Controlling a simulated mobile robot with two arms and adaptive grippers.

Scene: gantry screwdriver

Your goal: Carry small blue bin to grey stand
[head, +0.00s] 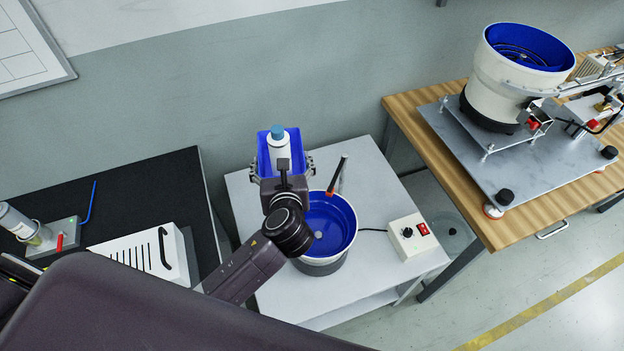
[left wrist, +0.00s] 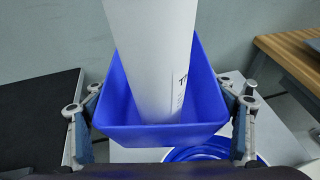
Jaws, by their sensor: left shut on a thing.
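The small blue bin (head: 264,152) is in the head view, with a white bottle (head: 279,151) with a blue cap standing in it. My left gripper (head: 282,168) is shut on the bin, one finger on each side. The left wrist view shows the bin (left wrist: 128,118) between the fingers and the bottle (left wrist: 155,60) inside it. The grey stand (head: 372,205) is the light table under my left arm. The bin appears over its back edge; I cannot tell if it touches. My right gripper is not in view.
A round feeder with a blue bowl (head: 338,222) stands on the grey stand, partly behind my arm. A control box (head: 408,238) is at its right. A black table (head: 150,180) is left, a wooden table (head: 430,110) right. The stand's back right is clear.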

